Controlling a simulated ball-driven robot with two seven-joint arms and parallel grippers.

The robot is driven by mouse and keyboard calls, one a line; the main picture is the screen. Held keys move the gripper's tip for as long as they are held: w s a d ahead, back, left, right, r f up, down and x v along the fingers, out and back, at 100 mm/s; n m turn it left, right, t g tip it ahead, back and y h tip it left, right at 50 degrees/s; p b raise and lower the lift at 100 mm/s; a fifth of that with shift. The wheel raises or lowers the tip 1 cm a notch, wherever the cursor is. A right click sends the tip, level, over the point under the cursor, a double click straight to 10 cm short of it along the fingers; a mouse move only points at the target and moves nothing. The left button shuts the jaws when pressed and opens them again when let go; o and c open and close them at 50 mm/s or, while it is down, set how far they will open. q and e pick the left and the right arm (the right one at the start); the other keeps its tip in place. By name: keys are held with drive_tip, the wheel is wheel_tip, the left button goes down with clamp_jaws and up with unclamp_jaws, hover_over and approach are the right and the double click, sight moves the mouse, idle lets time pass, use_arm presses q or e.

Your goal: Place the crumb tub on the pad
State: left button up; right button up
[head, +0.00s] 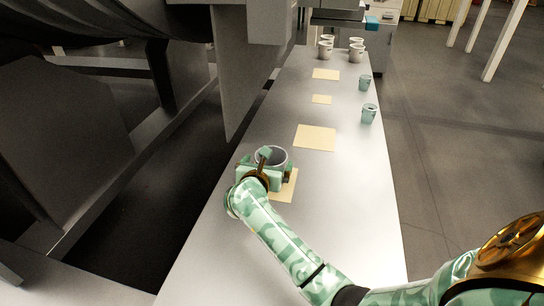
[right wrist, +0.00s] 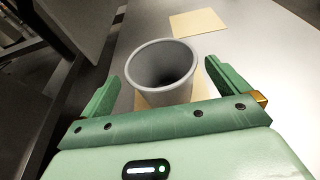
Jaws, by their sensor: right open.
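A grey, open-topped tub (head: 271,156), which I take to be the crumb tub, stands upright at the near end of the table. It looks empty. A pale yellow pad (head: 286,190) lies under it and shows on both sides of its base in the right wrist view (right wrist: 140,103). My right gripper (head: 274,166) is open, with one finger on each side of the tub (right wrist: 163,68). Gaps show between the fingers and the tub wall in the right wrist view. The tub's base is partly hidden by the gripper. My left gripper is not in view.
More yellow pads lie farther along the grey table (head: 345,190), the nearest (head: 315,137) just beyond the tub. Two teal cups (head: 369,113) (head: 364,82) stand along the right edge. Several pale tubs (head: 356,52) stand at the far end. A grey upright panel (head: 240,75) borders the left side.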

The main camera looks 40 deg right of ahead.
drive_tip(key=p+v, duration=0.1)
drive_tip(key=v, duration=0.6)
drive_tip(key=shift+p, duration=0.3)
drive_tip(key=shift+s+a+r, duration=0.1)
drive_tip(key=shift+s+a, duration=0.05)
idle(0.7)
